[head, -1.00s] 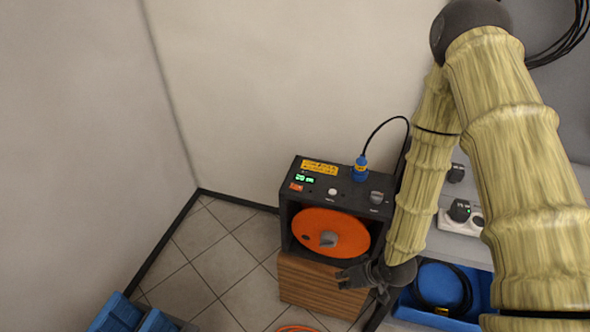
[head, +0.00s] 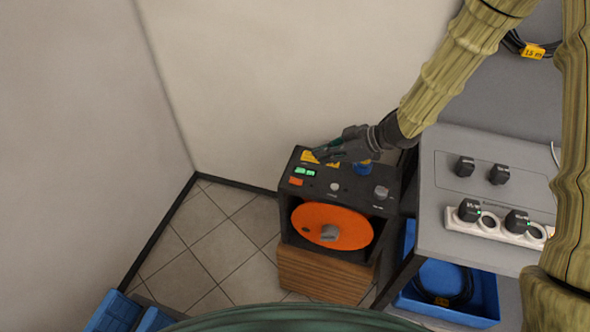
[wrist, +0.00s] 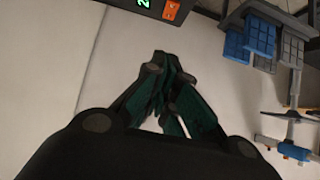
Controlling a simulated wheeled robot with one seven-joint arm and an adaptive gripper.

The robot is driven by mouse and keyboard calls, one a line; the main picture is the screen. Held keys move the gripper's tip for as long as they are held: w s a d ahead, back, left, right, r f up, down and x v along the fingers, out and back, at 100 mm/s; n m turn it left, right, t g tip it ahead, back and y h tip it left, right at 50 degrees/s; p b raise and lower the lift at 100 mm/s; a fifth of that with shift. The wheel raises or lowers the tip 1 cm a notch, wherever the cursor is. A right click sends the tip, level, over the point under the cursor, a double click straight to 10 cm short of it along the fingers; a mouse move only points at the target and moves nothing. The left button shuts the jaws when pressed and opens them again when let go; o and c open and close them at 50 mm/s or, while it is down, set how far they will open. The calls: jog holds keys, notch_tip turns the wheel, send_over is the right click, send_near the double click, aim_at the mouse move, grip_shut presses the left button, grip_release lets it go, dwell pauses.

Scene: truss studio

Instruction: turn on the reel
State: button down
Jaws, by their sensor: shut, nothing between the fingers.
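The reel is a dark box (head: 350,196) with an orange disc (head: 320,226) and grey hub in its front, standing on a wooden block. Its top panel has a lit green display (head: 304,171), an orange-red switch (head: 296,182), a pale round button (head: 335,186), a grey knob (head: 381,191) and a yellow label (head: 312,157). In the wrist view, the shut fingers (wrist: 165,62) point towards the panel's edge, where the display (wrist: 143,3) and orange switch (wrist: 170,9) show.
A grey bench (head: 470,235) with a white socket strip (head: 490,225) and black plugs stands at the right. A blue bin (head: 455,300) with coiled cable sits below it. Walls close in behind and left; tiled floor (head: 205,235) is clear left of the reel.

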jog(key=p, duration=0.3)
send_over(295, 180)
notch_tip(295, 180, down, 6)
jog(key=shift+s+d+f, duration=0.1)
jog(key=shift+d, duration=0.05)
jog(key=shift+f+p, duration=0.75)
jog(key=shift+f, duration=1.25)
